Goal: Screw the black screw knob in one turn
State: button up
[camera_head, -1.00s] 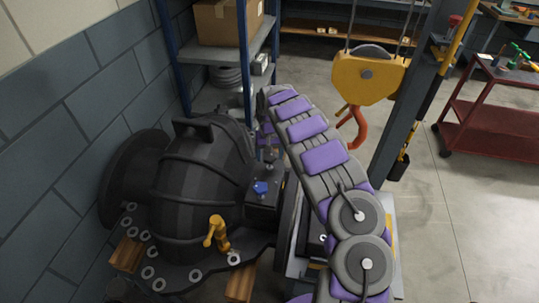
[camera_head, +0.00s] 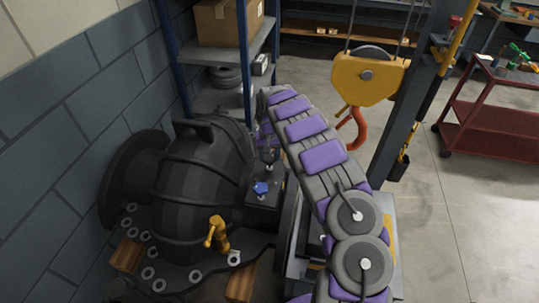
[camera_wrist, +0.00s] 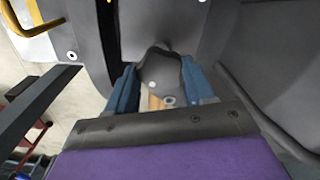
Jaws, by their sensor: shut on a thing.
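The black screw knob (camera_wrist: 161,72) shows in the wrist view as a dark lobed piece between the two blue fingers of my gripper (camera_wrist: 160,88). My gripper is shut on it, with one finger on each side. In the head view the far end of my arm reaches behind the black casing (camera_head: 200,185), near its flat black block. The knob cannot be told apart clearly there, among the dark parts beside my wrist.
A yellow hoist block with an orange hook (camera_head: 357,125) hangs right of my arm. Shelves (camera_head: 222,100) stand behind; a red cart (camera_head: 492,125) stands far right.

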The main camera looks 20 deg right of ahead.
aim_at(269, 157)
jog(key=m+p, duration=0.1)
jog(key=m, duration=0.2)
jog(key=shift+a+r+p, duration=0.1)
jog(key=shift+p, duration=0.25)
jog(key=m+p, duration=0.1)
jog(key=m, duration=0.2)
jog(key=m+p, duration=0.2)
jog(key=m, duration=0.4)
dwell(0.5)
jog(key=o, duration=1)
jog(key=shift+o, duration=0.2)
notch_tip(269, 157, up, 17)
jog(key=p, duration=0.2)
